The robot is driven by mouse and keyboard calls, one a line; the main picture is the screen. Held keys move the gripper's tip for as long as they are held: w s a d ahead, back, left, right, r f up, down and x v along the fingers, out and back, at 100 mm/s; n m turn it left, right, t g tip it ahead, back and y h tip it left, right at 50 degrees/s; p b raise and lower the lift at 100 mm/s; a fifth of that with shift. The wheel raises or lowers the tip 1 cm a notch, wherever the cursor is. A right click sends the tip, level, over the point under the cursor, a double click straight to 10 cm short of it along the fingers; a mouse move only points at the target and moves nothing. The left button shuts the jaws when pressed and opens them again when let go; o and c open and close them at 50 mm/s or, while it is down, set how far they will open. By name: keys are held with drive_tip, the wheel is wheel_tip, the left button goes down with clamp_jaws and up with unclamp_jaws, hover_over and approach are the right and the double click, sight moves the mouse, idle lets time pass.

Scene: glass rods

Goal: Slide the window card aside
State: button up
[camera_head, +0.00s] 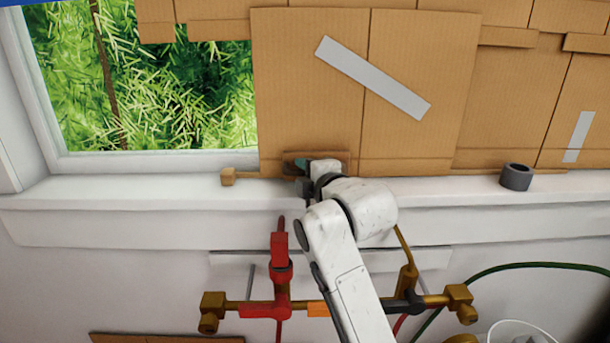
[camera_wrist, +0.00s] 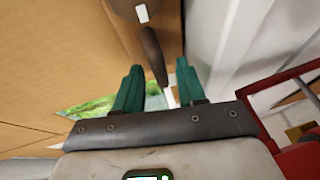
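The window card (camera_head: 310,110) is a tall brown cardboard panel with a diagonal grey tape strip, standing over the window's right part. A small cardboard piece with a dark slot or handle (camera_head: 337,158) sits at its lower edge. My gripper (camera_head: 300,164) is at this lower edge, partly hidden by my wrist. In the wrist view my two green fingers (camera_wrist: 160,72) are spread apart. The tip of a dark brown bar (camera_wrist: 153,55) reaches between them, and I cannot tell whether they touch it. Cardboard (camera_wrist: 50,60) fills the left of that view.
The uncovered window (camera_head: 200,100) shows greenery at left. Below are brass pipes (camera_head: 437,300) and a red valve (camera_head: 280,265).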

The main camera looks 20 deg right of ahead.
clamp_jaws()
idle(0.3)
drive_tip(key=s+d+b, duration=0.1)
drive_tip(key=s+d, duration=0.2)
drive_tip(key=d, duration=0.6)
drive_tip(key=s+d+b, duration=0.1)
drive_tip(key=s+d, duration=0.2)
drive_tip(key=d, duration=0.7)
drive_tip(key=s+d, duration=0.3)
drive_tip(key=d, duration=0.7)
drive_tip(key=shift+s+d+f+b, duration=0.1)
drive_tip(key=shift+s+b, duration=0.2)
drive_tip(key=shift+b, duration=0.1)
drive_tip(key=shift+d, duration=0.1)
drive_tip(key=shift+c, duration=0.8)
unclamp_jaws()
drive_tip(key=shift+d, duration=0.15)
drive_tip(key=shift+o, duration=1.2)
drive_tip(key=shift+s, duration=0.1)
drive_tip(key=s+r+b, duration=0.1)
drive_tip(key=s+r, duration=0.1)
drive_tip(key=s, duration=0.8)
drive_tip(key=shift+s+d, duration=0.2)
drive_tip(key=shift+d, duration=0.1)
